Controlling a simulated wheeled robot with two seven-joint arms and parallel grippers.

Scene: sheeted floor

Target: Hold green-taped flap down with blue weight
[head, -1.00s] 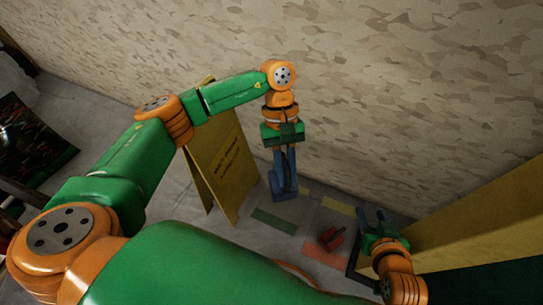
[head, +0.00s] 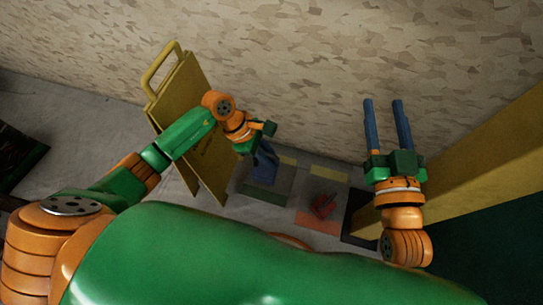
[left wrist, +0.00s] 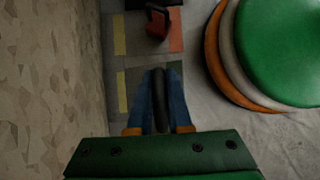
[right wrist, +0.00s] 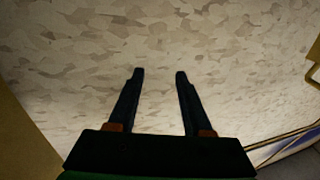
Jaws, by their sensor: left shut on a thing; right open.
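The blue weight (head: 265,174) hangs from my left gripper (head: 264,154), low over the floor panel with green tape. My left gripper is shut on its dark handle (left wrist: 160,96), which shows between the fingers in the left wrist view. The green tape (head: 276,197) lies along the near side of that panel; the weight hides part of the panel. I cannot tell whether the weight touches it. A red weight (head: 323,204) stands on the neighbouring panel by its red-orange tape (head: 317,220). My right gripper (head: 383,103) is open and empty, before the wall.
A yellow folding sign (head: 192,125) stands left of the panels, close to my left arm. The speckled wall (head: 300,70) runs behind. A yellow beam (head: 480,195) borders the right. Yellow tape (head: 330,173) marks the panels' far side. Bare floor (head: 80,120) lies left.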

